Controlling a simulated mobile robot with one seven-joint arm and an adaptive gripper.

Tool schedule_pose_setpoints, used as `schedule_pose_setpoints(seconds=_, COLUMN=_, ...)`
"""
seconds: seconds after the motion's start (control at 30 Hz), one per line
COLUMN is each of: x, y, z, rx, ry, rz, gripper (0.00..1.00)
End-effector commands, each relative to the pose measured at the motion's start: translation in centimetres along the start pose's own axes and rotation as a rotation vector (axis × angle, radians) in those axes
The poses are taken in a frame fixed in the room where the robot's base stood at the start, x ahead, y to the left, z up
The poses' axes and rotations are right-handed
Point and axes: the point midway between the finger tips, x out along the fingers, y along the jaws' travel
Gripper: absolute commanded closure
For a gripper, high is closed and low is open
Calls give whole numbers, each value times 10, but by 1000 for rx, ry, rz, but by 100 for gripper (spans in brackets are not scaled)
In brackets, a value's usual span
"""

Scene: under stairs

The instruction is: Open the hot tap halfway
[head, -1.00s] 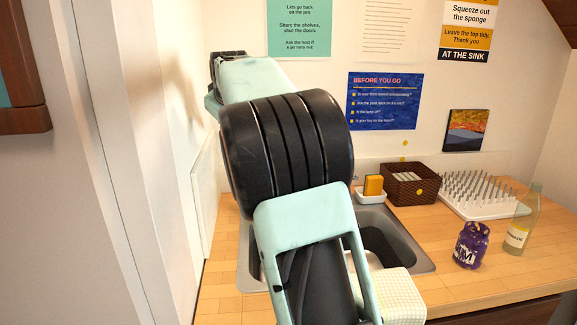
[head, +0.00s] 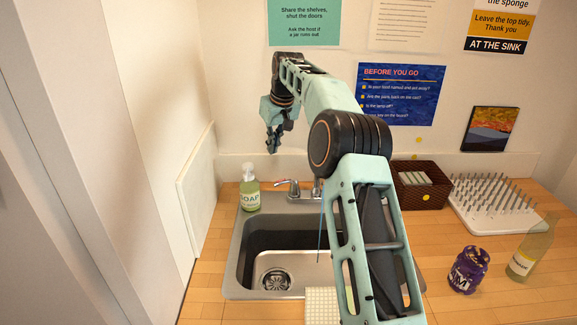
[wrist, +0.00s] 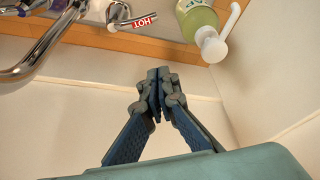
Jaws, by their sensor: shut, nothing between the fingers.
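The hot tap is a chrome lever (wrist: 125,20) with a red HOT label, at the top of the wrist view. In the head view its lever (head: 288,184) shows at the back left of the sink. The chrome spout (wrist: 38,48) is left of it in the wrist view; my arm partly hides the tap fittings in the head view. My gripper (head: 272,147) is shut and empty, fingers pointing down, above and behind the lever near the wall. In the wrist view the closed fingertips (wrist: 157,75) are apart from the lever.
A green soap bottle (head: 250,194) stands just left of the hot lever. The steel sink (head: 243,265) lies below. A brown basket (head: 412,194), white drying rack (head: 497,215), purple jar (head: 467,270) and glass bottle (head: 528,250) are on the right. A wall bounds the left.

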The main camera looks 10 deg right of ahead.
Motion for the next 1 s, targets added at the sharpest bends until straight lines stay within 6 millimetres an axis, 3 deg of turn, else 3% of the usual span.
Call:
schedule_pose_setpoints(seconds=0.27, x=17, y=0, z=3, rx=14, ry=-15, rz=-14, gripper=100)
schedule_pose_setpoints(seconds=0.7, x=104, y=-1, z=4, rx=14, ry=-13, rz=-14, gripper=100)
schedule_pose_setpoints(seconds=1.0, x=97, y=-1, z=26, rx=12, ry=-12, rz=-12, gripper=100)
